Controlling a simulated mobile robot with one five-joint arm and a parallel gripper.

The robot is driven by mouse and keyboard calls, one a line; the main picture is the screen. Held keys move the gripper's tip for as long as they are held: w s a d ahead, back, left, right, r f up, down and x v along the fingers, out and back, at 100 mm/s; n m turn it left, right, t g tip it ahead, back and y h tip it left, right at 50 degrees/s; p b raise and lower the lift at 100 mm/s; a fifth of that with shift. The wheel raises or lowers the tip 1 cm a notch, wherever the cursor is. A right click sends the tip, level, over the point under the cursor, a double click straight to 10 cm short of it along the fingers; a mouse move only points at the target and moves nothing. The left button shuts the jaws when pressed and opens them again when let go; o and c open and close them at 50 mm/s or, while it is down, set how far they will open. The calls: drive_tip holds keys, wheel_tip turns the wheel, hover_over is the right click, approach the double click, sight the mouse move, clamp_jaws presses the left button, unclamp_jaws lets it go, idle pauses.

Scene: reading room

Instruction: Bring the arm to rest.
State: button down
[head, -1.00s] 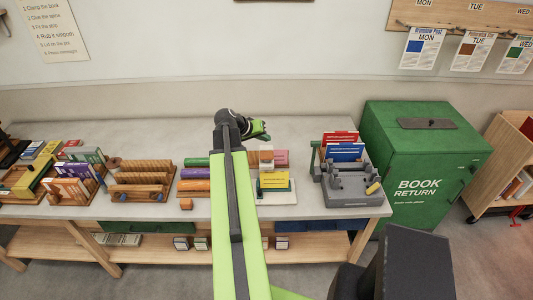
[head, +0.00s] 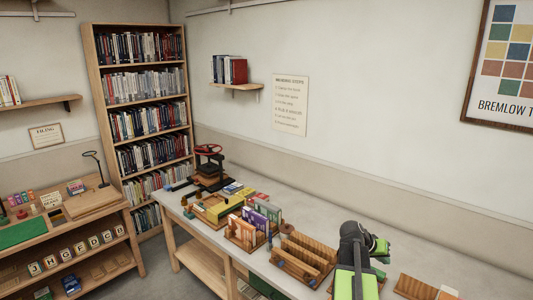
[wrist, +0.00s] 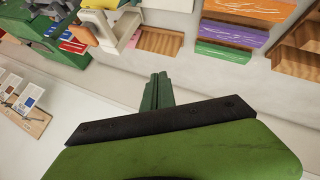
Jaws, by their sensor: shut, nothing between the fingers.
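My gripper (head: 379,249) is at the lower right of the head view, above the long grey workbench (head: 315,228). In the wrist view its narrow green fingers (wrist: 158,82) are together, with nothing between them. My arm reaches forward from the bottom edge and hides part of the bench behind it. No contact between the gripper and any object shows.
Wooden racks (head: 303,259), a book rack (head: 241,234) and a press with a red wheel (head: 208,165) stand along the bench. A tall bookcase (head: 141,105) stands behind. A second table (head: 62,228) is at the left. Bare bench lies along the wall.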

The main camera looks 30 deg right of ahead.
drive_tip(key=w+a+f+n+t+y+b, duration=0.1)
drive_tip(key=w+a+f+n, duration=0.1)
drive_tip(key=w+a, duration=0.65)
drive_tip(key=w+a+f+n+t+y+b, duration=0.1)
drive_tip(key=w+a+f+n, duration=0.15)
drive_tip(key=a, duration=1.05)
drive_tip(key=w+a+f+n+t+y+b, duration=0.1)
drive_tip(key=w+a+f+t, duration=0.15)
drive_tip(key=w+a, duration=0.65)
drive_tip(key=s+a+f+n+g+y, duration=0.1)
drive_tip(key=s+a+f+n+y, duration=0.1)
drive_tip(key=a, duration=1.1)
drive_tip(key=s+a+f+n+g+y+b, duration=0.1)
drive_tip(key=s+a+f+n+g+y, duration=0.1)
drive_tip(key=s+a, duration=0.5)
drive_tip(key=a+n+y, duration=0.1)
drive_tip(key=a, duration=0.5)
drive_tip(key=shift+a+f+y, duration=0.15)
drive_tip(key=shift+f+y, duration=0.1)
drive_tip(key=shift+y, duration=0.15)
